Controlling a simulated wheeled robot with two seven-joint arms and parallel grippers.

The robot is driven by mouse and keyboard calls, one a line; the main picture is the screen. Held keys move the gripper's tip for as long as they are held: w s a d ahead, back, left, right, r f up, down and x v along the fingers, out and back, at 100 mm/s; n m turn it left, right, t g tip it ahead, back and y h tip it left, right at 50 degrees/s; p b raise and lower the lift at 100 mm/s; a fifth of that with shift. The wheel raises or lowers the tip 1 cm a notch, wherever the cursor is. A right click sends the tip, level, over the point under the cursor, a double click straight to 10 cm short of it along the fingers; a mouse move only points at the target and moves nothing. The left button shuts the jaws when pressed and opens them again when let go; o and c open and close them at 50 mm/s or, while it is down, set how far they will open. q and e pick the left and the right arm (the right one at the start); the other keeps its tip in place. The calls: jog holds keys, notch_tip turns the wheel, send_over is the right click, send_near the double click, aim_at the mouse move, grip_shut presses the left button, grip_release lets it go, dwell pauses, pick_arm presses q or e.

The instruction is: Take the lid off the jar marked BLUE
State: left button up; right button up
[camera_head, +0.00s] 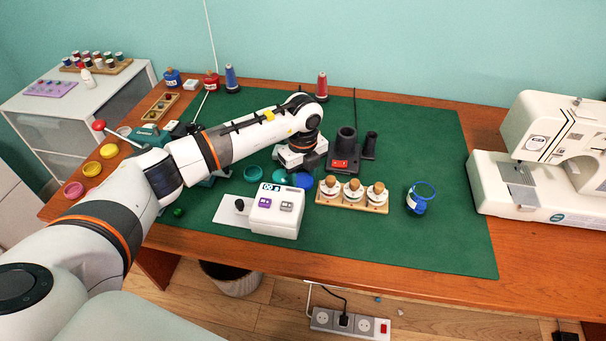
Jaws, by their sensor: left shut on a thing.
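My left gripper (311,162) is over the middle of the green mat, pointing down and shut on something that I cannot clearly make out. A flat blue round piece (303,181) shows just below the gripper; I cannot tell whether it is held. A teal round piece (280,177) and a teal open bowl (256,174) are to its left. A small blue open jar (420,198) with a pale label stands at the right of the mat. No label is readable. My right gripper is out of view.
A wooden rack (352,206) with three white, brown-topped containers is right of the gripper. A white box device (275,216) is in front. The mat's right front is clear.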

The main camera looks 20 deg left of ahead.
aim_at(303, 180)
pick_arm(q)
jog(key=o, duration=1.1)
jog(key=shift+f, duration=0.15)
jog(key=shift+r, duration=0.25)
notch_tip(303, 180, up, 12)
jog(key=shift+f, duration=0.1)
